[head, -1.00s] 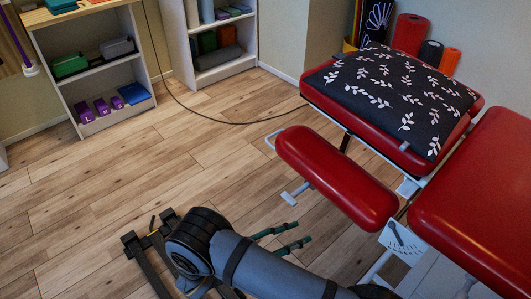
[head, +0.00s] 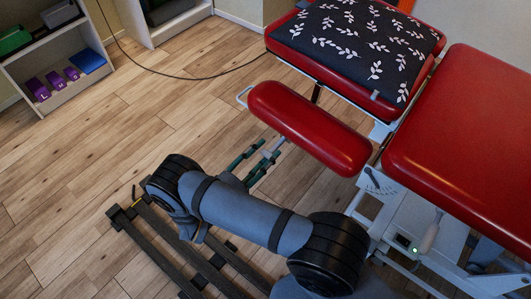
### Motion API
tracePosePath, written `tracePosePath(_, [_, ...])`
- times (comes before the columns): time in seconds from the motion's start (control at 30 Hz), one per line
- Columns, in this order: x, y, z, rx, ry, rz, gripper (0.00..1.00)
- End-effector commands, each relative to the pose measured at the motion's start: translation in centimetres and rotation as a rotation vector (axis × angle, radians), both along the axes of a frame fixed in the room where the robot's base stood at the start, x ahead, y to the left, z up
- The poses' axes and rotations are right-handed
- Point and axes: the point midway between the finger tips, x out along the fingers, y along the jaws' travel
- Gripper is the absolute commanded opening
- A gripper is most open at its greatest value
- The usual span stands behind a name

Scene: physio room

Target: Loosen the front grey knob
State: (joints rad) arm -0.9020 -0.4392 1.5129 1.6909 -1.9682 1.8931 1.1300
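A small grey knob (head: 269,154) sits on a pale rod below the front red armrest (head: 308,127) of the treatment table. My gripper (head: 267,152) reaches up to it from the lower left in the head view. Its two dark green fingers are apart, one on each side of the knob's end. I cannot tell whether either finger touches the knob. My forearm and wrist fill the lower middle of the view and hide the gripper's base.
The table's red cushions (head: 463,127) and a dark leaf-patterned pillow (head: 358,48) lie to the right. Shelves (head: 52,79) stand at upper left. The wooden floor (head: 150,130) between is clear.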

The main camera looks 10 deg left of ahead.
Motion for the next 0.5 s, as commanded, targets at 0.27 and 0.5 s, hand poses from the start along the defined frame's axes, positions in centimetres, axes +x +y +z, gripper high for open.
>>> tracePosePath(0.27, [0.54,-0.2,0.01,0.0,0.001,0.002,0.4])
tracePosePath(0.5, [0.51,-0.2,0.0,0.0,0.001,0.002,0.31])
